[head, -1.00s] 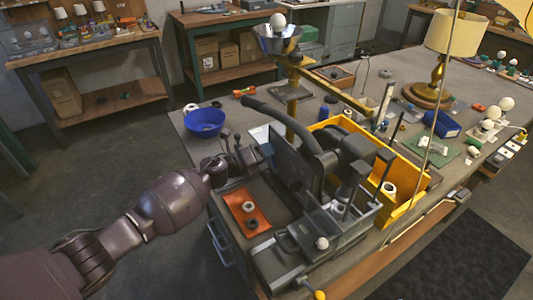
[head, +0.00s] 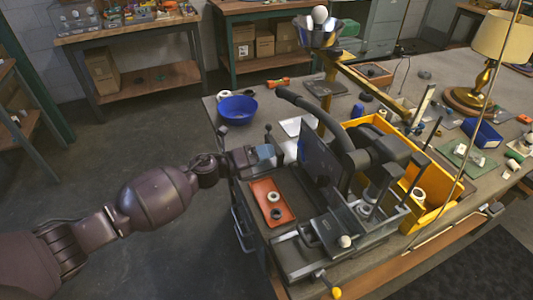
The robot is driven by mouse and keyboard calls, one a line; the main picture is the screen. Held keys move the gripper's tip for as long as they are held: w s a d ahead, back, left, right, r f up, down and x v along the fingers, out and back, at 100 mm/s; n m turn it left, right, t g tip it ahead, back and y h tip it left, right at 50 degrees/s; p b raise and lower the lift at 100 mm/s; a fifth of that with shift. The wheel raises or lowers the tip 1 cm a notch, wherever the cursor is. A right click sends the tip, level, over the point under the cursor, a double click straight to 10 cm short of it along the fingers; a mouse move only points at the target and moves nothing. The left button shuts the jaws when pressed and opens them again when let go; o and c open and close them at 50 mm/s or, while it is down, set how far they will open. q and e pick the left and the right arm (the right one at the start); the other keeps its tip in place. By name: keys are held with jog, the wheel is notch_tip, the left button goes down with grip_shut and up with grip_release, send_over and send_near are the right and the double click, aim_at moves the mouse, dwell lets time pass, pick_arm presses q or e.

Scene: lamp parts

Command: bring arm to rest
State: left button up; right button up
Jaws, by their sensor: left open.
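My left arm (head: 150,197) reaches in from the left, over the floor, up to the near left edge of the workbench. My left gripper (head: 262,155) is at that edge, just behind the orange tray (head: 288,214). Its jaws are open; the fingers are small and hard to separate from the dark and blue-grey parts around them. I see nothing clearly held in them. My right arm and right gripper are not in view.
A black machine (head: 322,160) stands close right of the gripper, with a yellow bin (head: 440,205) beyond. A blue bowl (head: 237,110) sits behind the gripper. A brass lamp (head: 470,98) stands far right. The floor (head: 150,130) left of the bench is clear.

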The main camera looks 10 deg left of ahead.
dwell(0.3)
pick_arm(q)
notch_tip(320, 180, up, 5)
jog(key=w+a+n+t+y, duration=0.15)
jog(key=n+t, duration=0.25)
jog(key=n, duration=0.5)
jog(key=s+a+f+n+g+y, duration=0.1)
jog(key=s+a+f+n+y, duration=0.3)
jog(key=s+f+n, duration=0.2)
jog(key=s+a+f+n+y, duration=0.4)
jog(key=s+f+n, duration=0.3)
jog(key=s, duration=0.8)
jog(key=s+a+f+n+g+y, duration=0.1)
jog(key=s+a+f+n+y, duration=0.3)
jog(key=s+n, duration=0.6)
notch_tip(320, 180, down, 3)
jog(key=shift+s+a+r+n+g, duration=0.15)
jog(key=shift+a+n+g, duration=0.15)
jog(key=shift+a+n, duration=0.9)
